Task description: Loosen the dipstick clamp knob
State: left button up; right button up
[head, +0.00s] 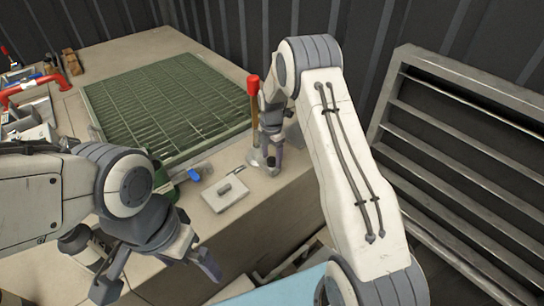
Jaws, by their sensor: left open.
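I cannot pick out the dipstick or its clamp knob with certainty. A small blue piece (193,174) with a grey part beside it sits at the near edge of the green grating, on the bench. A red-topped upright lever (254,87) with a brownish shaft stands at the bench's right part. My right gripper (271,162) points down close beside the lever's lower shaft; whether it touches the shaft or is shut cannot be told. My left gripper (158,274) is open and empty at the lower left, in front of the bench, its fingers apart and pointing down.
A green grating (165,105) covers much of the bench top (120,48). A pale plate (225,194) with a small handle lies near the bench's front edge. Red pipework (25,87) is at far left. A grey slatted frame (455,130) stands at right.

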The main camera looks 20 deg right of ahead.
aim_at(271, 159)
notch_tip(271, 159, up, 10)
jog(key=b, duration=0.1)
jog(key=shift+r+b, duration=0.2)
jog(key=shift+b, duration=0.1)
jog(key=shift+a, duration=0.1)
dwell(0.4)
jog(key=s+a+r+m, duration=0.4)
jog(key=s+a, duration=0.4)
jog(key=s, duration=0.1)
jog(key=s+a+r+m, duration=0.4)
jog(key=s+a+r, duration=0.1)
jog(key=s+a, duration=0.4)
jog(key=s+f+m+y, duration=0.1)
jog(key=s+m, duration=0.6)
jog(key=s, duration=1.1)
jog(key=shift+s+a, duration=0.25)
jog(key=shift+a, duration=0.1)
